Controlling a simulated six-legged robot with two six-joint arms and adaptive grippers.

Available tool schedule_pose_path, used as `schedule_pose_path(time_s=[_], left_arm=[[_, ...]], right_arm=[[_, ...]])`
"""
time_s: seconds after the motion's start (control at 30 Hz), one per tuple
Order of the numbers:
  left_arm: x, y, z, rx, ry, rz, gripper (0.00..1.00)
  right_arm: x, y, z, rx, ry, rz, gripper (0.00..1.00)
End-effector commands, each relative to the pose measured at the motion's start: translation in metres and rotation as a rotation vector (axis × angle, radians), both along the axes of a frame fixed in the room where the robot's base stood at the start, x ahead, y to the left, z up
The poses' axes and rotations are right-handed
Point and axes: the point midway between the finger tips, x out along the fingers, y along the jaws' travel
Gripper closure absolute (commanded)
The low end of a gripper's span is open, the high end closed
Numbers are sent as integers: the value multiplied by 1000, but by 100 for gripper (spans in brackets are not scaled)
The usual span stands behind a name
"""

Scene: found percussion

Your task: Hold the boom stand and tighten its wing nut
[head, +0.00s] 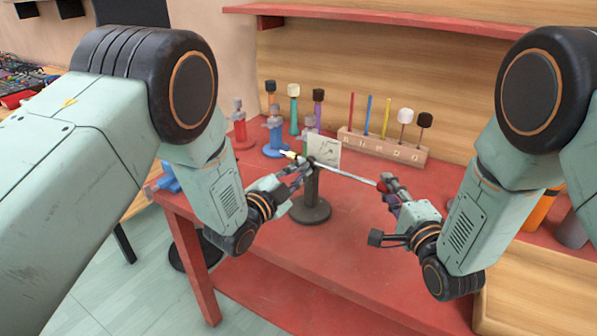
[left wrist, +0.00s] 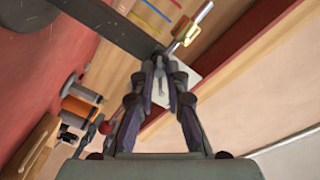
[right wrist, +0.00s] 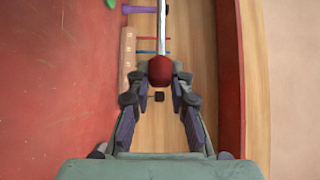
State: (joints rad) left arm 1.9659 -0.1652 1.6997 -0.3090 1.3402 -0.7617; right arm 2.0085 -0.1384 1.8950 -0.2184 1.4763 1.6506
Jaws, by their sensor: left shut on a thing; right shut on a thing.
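The boom stand has a round black base (head: 310,211), a dark upright post (head: 311,186) and a thin pale rod (head: 350,176) crossing its top. A brass-coloured piece (head: 289,155) sits at the rod's left end and also shows in the left wrist view (left wrist: 201,14). I cannot make out the wing nut clearly. My left gripper (head: 307,167) is shut on the stand near the top of its post. My right gripper (head: 384,186) is shut on the red rounded end (right wrist: 160,70) of the rod, which runs straight ahead in the right wrist view.
The stand is on a red table (head: 270,240). Several coloured bottle-like pieces (head: 273,130) stand behind it. A wooden rack (head: 383,146) with coloured sticks and mallets is at the back. A small white card (head: 325,150) is just behind the post. A red shelf (head: 390,18) runs above.

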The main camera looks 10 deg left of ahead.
Motion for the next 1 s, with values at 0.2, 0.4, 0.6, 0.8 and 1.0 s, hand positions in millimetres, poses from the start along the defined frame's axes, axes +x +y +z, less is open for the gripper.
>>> schedule_pose_path(time_s=[0.2, 0.4, 0.6, 0.8, 1.0], left_arm=[[0, 0, 0, 183, -88, 1, 100], [0, 0, 0, 331, -161, 1, 100], [0, 0, 0, 441, -214, 1, 100], [0, 0, 0, 456, -222, 1, 100], [0, 0, 0, 455, -222, 0, 100]], right_arm=[[0, 0, 0, 0, 0, 0, 100], [0, 0, 0, 0, 0, 0, 100], [0, 0, 0, 0, 0, 0, 100], [0, 0, 0, 0, 0, 0, 100], [0, 0, 0, 0, 0, 0, 100]])
